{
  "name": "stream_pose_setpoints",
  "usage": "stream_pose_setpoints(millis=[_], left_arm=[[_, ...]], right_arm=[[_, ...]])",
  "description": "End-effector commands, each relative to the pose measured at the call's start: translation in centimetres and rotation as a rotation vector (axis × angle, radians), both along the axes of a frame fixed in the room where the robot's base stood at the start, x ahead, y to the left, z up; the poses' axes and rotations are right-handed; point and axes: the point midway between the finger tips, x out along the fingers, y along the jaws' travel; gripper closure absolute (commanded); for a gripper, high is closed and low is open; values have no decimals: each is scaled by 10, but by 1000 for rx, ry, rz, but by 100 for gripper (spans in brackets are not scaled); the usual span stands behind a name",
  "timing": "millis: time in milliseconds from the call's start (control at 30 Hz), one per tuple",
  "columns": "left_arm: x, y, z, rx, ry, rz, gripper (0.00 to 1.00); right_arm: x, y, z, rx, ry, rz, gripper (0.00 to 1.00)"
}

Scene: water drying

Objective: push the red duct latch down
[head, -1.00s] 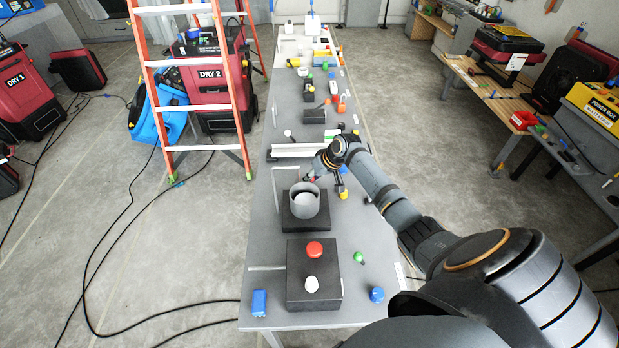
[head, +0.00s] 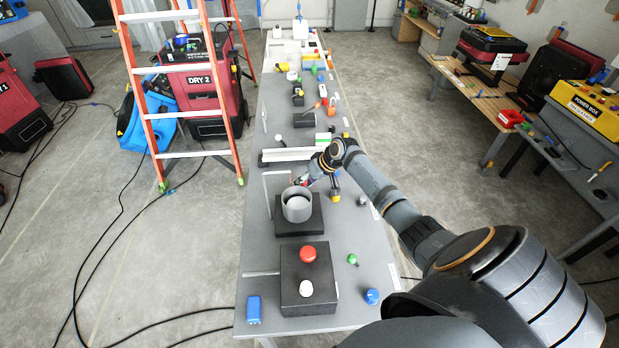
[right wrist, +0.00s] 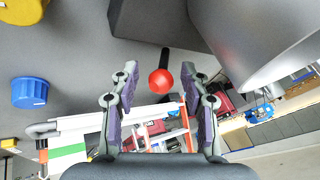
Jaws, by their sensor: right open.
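The red duct latch is a red ball (right wrist: 160,82) on a short black stem, seen in the right wrist view beside a grey duct cylinder (right wrist: 255,40) and a dark base block (right wrist: 150,22). My right gripper (right wrist: 157,72) is open, with one finger on each side of the red ball; I cannot tell whether either finger touches it. In the head view my right gripper (head: 306,181) is just behind the grey duct ring (head: 297,214), which stands on a dark base (head: 313,226). The latch is mostly hidden there by the gripper. My left gripper is not in view.
A dark box (head: 318,274) with red and white buttons stands nearer on the table. A white rail (head: 282,154) lies behind the duct. Blue (right wrist: 30,93) and yellow (right wrist: 20,12) knobs are left in the wrist view. An orange ladder (head: 140,90) stands left of the table.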

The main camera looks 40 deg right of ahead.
Motion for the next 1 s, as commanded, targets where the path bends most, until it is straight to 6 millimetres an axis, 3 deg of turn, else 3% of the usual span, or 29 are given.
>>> stream_pose_setpoints(millis=[433,600,1000], left_arm=[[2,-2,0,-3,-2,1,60],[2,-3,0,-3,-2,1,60],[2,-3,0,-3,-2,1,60]], right_arm=[[-46,-30,81,-9,1,1,54],[-52,-32,93,-4,0,0,54],[-53,-32,94,-1,0,0,54]])
